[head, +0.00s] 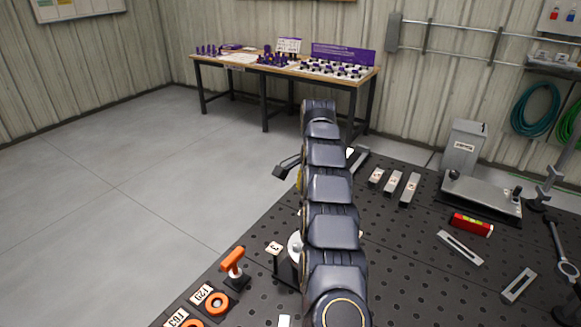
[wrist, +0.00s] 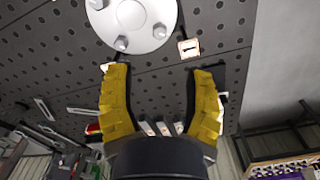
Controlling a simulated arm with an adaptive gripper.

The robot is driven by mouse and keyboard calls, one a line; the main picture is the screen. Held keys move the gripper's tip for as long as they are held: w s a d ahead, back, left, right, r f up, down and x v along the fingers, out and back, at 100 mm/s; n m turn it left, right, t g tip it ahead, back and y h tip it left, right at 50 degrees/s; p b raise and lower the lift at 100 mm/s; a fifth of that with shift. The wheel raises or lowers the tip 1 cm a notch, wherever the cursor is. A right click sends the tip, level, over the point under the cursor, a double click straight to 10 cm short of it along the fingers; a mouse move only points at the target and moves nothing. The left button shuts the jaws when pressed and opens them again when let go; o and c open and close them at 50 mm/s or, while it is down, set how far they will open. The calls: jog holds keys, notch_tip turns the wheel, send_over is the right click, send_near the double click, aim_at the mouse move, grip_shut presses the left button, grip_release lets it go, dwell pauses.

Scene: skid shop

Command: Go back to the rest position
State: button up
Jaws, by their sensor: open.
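My gripper (wrist: 159,78) shows in the wrist view with its two yellow fingers spread wide apart. Nothing is held between them. A white round flange with bolts (wrist: 145,18) lies beyond the fingertips, at the top of the wrist view, apart from them. In the head view my arm runs up the middle of the picture over the dark perforated table (head: 400,270). It hides most of my gripper and part of the white flange (head: 294,246).
An orange-handled tool (head: 232,262) and orange rings (head: 216,303) stand at the table's left edge. Grey blocks (head: 393,184), a metal plate (head: 482,197) and a red level (head: 471,225) lie to the right. A wooden bench (head: 225,64) stands behind. The floor at left is clear.

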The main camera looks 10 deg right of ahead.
jog(key=s+a+r+n+y, duration=0.1)
jog(key=s+a+r+n, duration=0.4)
jog(key=s, duration=0.4)
jog(key=s+a+r+n, duration=0.3)
jog(key=s+a+r, duration=0.1)
jog(key=s+r, duration=0.35)
jog(key=s+f+n+g, duration=0.1)
jog(key=s+f+n, duration=0.1)
jog(key=s, duration=1.2)
jog(key=s+f+n+h, duration=0.1)
jog(key=s+n, duration=0.2)
jog(key=s, duration=1.1)
jog(key=shift+s+d+f+n+g, duration=0.2)
jog(key=shift+f+n+g, duration=0.1)
jog(key=shift+f+g, duration=0.1)
jog(key=shift+w, duration=0.15)
